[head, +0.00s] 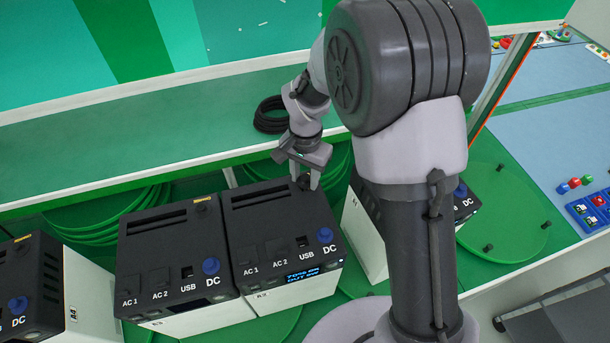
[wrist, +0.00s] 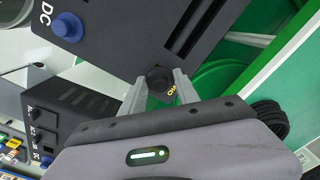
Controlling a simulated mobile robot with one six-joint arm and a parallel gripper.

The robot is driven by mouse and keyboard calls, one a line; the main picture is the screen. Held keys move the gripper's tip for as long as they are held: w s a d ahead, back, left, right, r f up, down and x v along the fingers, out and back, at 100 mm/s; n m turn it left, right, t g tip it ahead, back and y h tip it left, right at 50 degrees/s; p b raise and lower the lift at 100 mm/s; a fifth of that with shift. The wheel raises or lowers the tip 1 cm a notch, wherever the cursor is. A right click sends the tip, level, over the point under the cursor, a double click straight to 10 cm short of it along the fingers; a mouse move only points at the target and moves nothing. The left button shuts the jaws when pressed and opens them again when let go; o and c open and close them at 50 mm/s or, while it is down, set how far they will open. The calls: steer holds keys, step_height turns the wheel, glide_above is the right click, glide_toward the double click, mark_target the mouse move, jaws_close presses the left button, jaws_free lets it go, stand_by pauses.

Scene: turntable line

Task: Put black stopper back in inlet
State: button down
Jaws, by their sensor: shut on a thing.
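My gripper (head: 303,178) is shut on the black stopper (wrist: 159,77), a small dark round cap between the two fingertips in the wrist view. The gripper is at the far right corner of the middle black-topped power box (head: 276,222), which has a lit display and a blue DC knob. The stopper is at this box's top edge, beside a yellow label (wrist: 172,92). The inlet is hidden under the stopper and fingers; I cannot tell whether the stopper is seated in it or just above.
Similar boxes stand close by on the left (head: 170,240), far left (head: 32,265) and right (head: 364,228). A coil of black cable (head: 268,118) lies on the green shelf (head: 130,135) behind. A green turntable disc (head: 515,215) with pegs is at right.

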steer(key=shift+f+b, duration=0.4)
steer(key=shift+f, duration=0.1)
steer(key=c, duration=0.8)
jaws_free()
steer(key=shift+c, duration=0.2)
steer(key=shift+r, duration=0.15)
